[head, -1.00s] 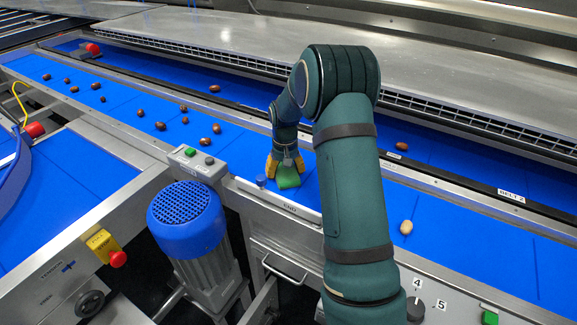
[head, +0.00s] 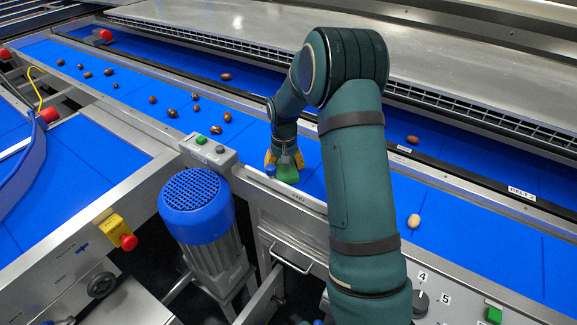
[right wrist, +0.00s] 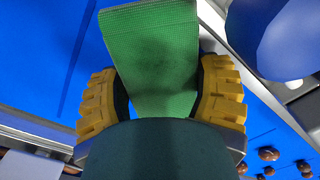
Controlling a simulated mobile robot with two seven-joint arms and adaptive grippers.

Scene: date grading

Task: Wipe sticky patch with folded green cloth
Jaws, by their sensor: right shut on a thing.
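In the right wrist view the cloth (right wrist: 150,60) sticks out as a flat green pad between the yellow ridged fingers of the gripper (right wrist: 160,95). I cannot tell whether the cloth touches the belt. No sticky patch can be made out; the arm and cloth hide part of the belt. My left gripper is not in view.
Several brown dates (head: 196,97) lie on the belt to the left, and a pale one (head: 414,221) to the right. A blue motor (head: 197,205), a button box (head: 208,152) and a yellow stop-button box (head: 117,230) stand on the near side.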

